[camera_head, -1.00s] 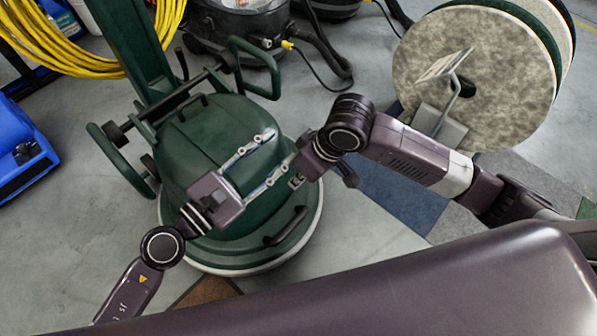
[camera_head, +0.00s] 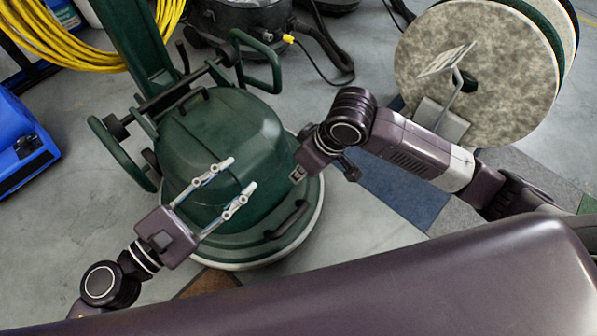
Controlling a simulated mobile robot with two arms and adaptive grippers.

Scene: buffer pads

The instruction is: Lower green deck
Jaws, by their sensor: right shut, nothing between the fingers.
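The green deck (camera_head: 222,145) is the rounded body of a floor machine, with a wide round skirt and a pale rim below. It stands in the middle left of the head view; whether its rim touches the floor is hard to tell. A dark grab handle (camera_head: 288,220) sits on its front right skirt, and green loop handles (camera_head: 262,62) rise at its sides. My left gripper (camera_head: 239,175) is open and empty, its fingers over the front of the deck. My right gripper (camera_head: 299,172) is shut at the deck's right side, its fingers mostly hidden; contact is unclear.
A large round pad (camera_head: 500,75) stands upright with other pads at the upper right. A blue case (camera_head: 18,145) is at the left edge, and a yellow cable coil (camera_head: 90,55) and a black vacuum (camera_head: 240,18) are behind.

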